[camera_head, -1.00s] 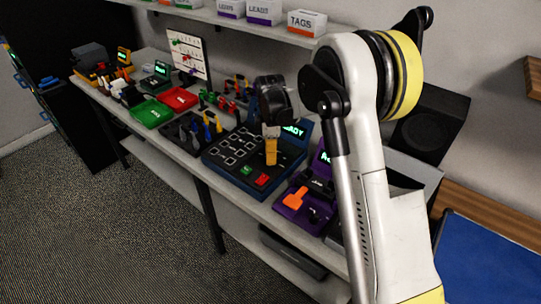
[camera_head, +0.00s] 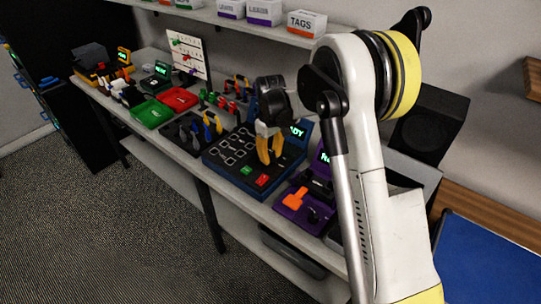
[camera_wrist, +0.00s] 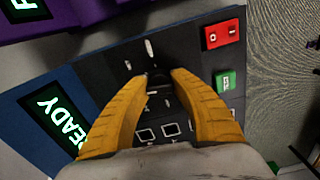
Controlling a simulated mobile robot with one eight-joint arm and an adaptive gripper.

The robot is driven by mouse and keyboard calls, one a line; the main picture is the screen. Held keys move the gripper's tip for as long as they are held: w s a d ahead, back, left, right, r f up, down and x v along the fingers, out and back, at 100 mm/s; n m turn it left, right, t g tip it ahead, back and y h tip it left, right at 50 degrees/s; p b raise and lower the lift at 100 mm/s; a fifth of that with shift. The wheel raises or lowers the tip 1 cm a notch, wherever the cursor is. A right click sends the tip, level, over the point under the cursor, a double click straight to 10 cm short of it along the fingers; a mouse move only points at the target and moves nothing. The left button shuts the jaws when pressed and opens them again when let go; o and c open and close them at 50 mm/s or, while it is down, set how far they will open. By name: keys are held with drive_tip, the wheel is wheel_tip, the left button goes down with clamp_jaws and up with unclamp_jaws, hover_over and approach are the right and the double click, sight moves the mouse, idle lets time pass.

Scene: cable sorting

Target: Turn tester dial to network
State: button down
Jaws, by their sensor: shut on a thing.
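The tester is a dark blue box (camera_head: 214,163) on the bench, with a black top panel (camera_wrist: 190,60). Its lit green screen (camera_wrist: 57,121) reads READY. My gripper (camera_head: 270,160) points down onto the panel, and its two yellow fingers also show in the wrist view (camera_wrist: 160,75). They are closed in on a small dark dial (camera_wrist: 158,79), mostly hidden between the fingertips. White marks (camera_wrist: 150,48) are beside the dial on the panel. I cannot read which mark the dial points to.
A red switch (camera_wrist: 222,34) and a green button (camera_wrist: 225,80) are near the dial on the panel. A purple device (camera_head: 290,215) with an orange part stands close on the right. Pliers (camera_head: 205,125), a red tray (camera_head: 179,99) and a green tray (camera_head: 151,113) are left. A shelf hangs above.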

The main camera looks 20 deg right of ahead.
sight(271, 153)
drive_tip(key=m, duration=0.3)
drive_tip(key=shift+m, duration=2.2)
drive_tip(key=c, duration=1)
unclamp_jaws()
drive_tip(key=shift+r, duration=0.1)
wheel_tip(271, 153, up, 12)
drive_tip(key=shift+f, duration=0.1)
